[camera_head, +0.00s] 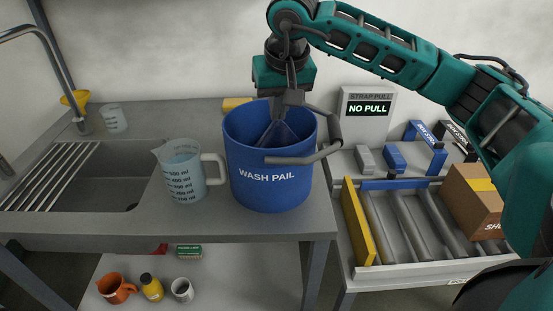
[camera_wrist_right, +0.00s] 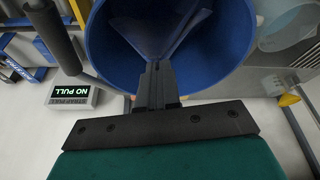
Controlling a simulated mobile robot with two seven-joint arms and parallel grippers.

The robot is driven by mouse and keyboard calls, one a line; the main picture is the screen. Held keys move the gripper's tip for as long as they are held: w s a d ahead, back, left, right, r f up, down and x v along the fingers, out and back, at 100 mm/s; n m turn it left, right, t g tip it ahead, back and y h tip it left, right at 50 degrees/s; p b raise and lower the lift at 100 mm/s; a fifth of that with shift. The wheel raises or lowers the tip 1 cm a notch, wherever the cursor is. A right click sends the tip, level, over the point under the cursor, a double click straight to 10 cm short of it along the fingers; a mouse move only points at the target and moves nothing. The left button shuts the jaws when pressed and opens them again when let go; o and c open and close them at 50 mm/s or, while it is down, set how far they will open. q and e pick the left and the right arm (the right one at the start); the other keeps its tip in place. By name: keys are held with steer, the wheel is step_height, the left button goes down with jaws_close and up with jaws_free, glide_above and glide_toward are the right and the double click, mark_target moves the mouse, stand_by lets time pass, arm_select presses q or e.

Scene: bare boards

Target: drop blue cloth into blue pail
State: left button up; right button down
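The blue pail (camera_head: 270,180), marked WASH PAIL, stands upright on the grey counter with its dark handle folded to the right. My right gripper (camera_head: 289,104) points down over the pail's mouth. It is shut on the blue cloth (camera_head: 278,134), which hangs in a fan shape inside the pail. In the right wrist view the fingers (camera_wrist_right: 157,72) are together, with the cloth (camera_wrist_right: 155,25) spreading from their tips within the pail (camera_wrist_right: 237,45). Whether the cloth touches the pail's bottom is hidden. My left gripper is not in view.
A measuring jug (camera_head: 184,172) stands close left of the pail. The sink (camera_head: 95,175) and a tap (camera_head: 60,60) are further left. A STRAP PULL box (camera_head: 345,107) is behind right. A slatted tray (camera_head: 345,235) with a cardboard box (camera_head: 470,200) is at right.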

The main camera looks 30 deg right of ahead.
step_height(320, 180, down, 3)
steer(key=shift+r+b, duration=0.2)
steer(key=shift+b, duration=0.4)
steer(key=c, duration=1.7)
jaws_free()
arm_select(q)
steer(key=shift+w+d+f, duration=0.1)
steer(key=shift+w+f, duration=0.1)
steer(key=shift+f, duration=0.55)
arm_select(e)
steer(key=o, duration=1.7)
arm_select(q)
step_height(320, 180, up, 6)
steer(key=p, duration=0.7)
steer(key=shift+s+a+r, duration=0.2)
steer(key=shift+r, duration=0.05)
arm_select(e)
step_height(320, 180, up, 6)
steer(key=s+g, duration=0.1)
steer(key=g, duration=0.1)
steer(key=shift+a+y, duration=0.15)
steer(key=shift+y, duration=0.25)
